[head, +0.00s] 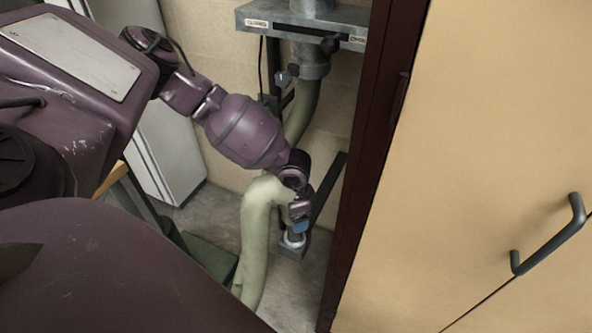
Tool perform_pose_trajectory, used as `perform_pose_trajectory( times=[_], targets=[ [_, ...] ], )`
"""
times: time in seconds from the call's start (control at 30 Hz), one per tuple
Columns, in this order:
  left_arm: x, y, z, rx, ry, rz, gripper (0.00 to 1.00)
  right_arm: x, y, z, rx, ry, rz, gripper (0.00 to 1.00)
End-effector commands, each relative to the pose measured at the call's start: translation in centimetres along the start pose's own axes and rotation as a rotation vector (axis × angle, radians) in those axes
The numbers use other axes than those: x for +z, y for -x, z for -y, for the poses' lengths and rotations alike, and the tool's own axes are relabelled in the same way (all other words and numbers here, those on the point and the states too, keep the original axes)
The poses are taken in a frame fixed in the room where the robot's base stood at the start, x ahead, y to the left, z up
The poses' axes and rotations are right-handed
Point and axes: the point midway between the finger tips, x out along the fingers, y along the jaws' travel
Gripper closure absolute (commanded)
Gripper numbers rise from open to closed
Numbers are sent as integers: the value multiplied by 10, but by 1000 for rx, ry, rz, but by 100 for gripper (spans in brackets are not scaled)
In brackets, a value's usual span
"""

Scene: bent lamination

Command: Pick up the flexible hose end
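The pale green flexible hose (255,230) hangs from a grey metal duct fitting (309,62) and bends over near the floor. Its middle is hidden behind my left forearm. A short bent part of it runs right to my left gripper (300,227), which points down with bluish fingertips. Just below the fingertips is a round metallic collar (293,239) on a grey block (291,252). I cannot tell whether the collar is the hose end, nor whether the fingers touch it or are closed. My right gripper is not in view.
A tan cabinet with a dark frame edge (362,190) and a black handle (549,236) stands close on the right. A white panel (165,150) stands at the left. A dark bar (328,188) leans by the gripper. Bare floor (305,290) shows below.

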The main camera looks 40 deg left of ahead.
Motion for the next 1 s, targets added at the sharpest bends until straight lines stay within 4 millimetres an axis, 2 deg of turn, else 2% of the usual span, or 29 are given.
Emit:
perform_pose_trajectory(
  times=[0.03,0.23,0.57,0.67,0.9,1.0],
  targets=[
    [1,-12,-2,3,-3,7,25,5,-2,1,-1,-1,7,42],
    [2,-37,-4,3,-1,6,25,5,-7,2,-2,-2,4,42],
    [2,-41,-3,0,0,2,25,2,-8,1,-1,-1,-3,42],
    [2,-41,-3,1,0,2,37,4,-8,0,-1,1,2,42],
    [2,-41,-3,1,0,2,74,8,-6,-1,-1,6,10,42],
    [2,-41,-3,1,0,2,76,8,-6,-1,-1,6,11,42]
  ],
)
